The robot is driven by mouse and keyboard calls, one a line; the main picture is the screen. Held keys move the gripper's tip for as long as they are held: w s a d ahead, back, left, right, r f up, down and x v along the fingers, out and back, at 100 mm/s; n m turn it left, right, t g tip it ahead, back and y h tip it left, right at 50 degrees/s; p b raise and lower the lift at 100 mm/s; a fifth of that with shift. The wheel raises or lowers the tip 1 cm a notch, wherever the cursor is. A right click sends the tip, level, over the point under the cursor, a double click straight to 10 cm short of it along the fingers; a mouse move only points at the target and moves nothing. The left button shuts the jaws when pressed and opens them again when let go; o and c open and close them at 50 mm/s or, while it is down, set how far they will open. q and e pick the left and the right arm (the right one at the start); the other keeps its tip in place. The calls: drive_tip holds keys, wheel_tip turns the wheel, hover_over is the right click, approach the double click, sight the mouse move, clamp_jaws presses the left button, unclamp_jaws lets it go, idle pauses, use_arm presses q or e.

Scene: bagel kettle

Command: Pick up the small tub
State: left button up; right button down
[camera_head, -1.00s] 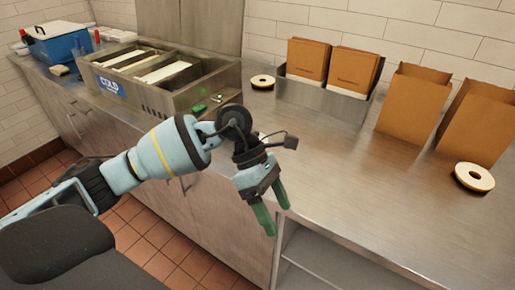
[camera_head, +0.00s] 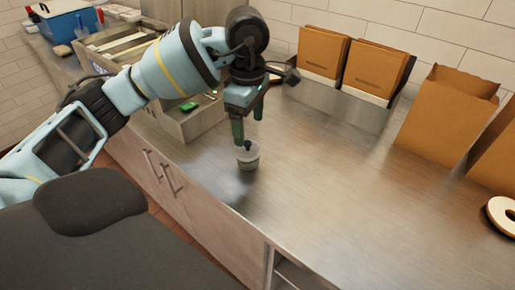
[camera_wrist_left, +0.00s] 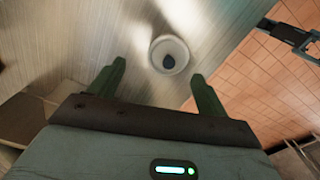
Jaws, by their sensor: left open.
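The small tub (camera_head: 248,161) is a pale, round cup standing upright on the steel counter, near its front edge. Its open top shows in the left wrist view (camera_wrist_left: 156,48), with a small dark round thing in the middle. My left gripper (camera_head: 249,126) points down just above and behind the tub's rim. In the left wrist view my left gripper (camera_wrist_left: 158,72) has its green fingers spread wide, with the tub ahead between their tips and nothing held. My right gripper is not in view.
The steel counter (camera_head: 330,170) is clear right of the tub. Behind stand a metal holder with brown bags (camera_head: 375,70) and an open paper bag (camera_head: 445,118). A metal bin unit (camera_head: 195,122) and blue box (camera_head: 70,25) are left.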

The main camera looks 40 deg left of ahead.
sight(247, 142)
use_arm(q)
drive_tip(key=shift+s, duration=0.3)
drive_tip(key=shift+s+f, duration=0.15)
drive_tip(key=shift+f, duration=1.6)
drive_tip(key=f, duration=0.4)
drive_tip(key=shift+s+d+f+p, duration=0.1)
drive_tip(key=shift+s+p, duration=0.1)
drive_tip(key=shift+p, duration=0.1)
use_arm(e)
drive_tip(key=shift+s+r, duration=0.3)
use_arm(q)
drive_tip(key=c, duration=0.9)
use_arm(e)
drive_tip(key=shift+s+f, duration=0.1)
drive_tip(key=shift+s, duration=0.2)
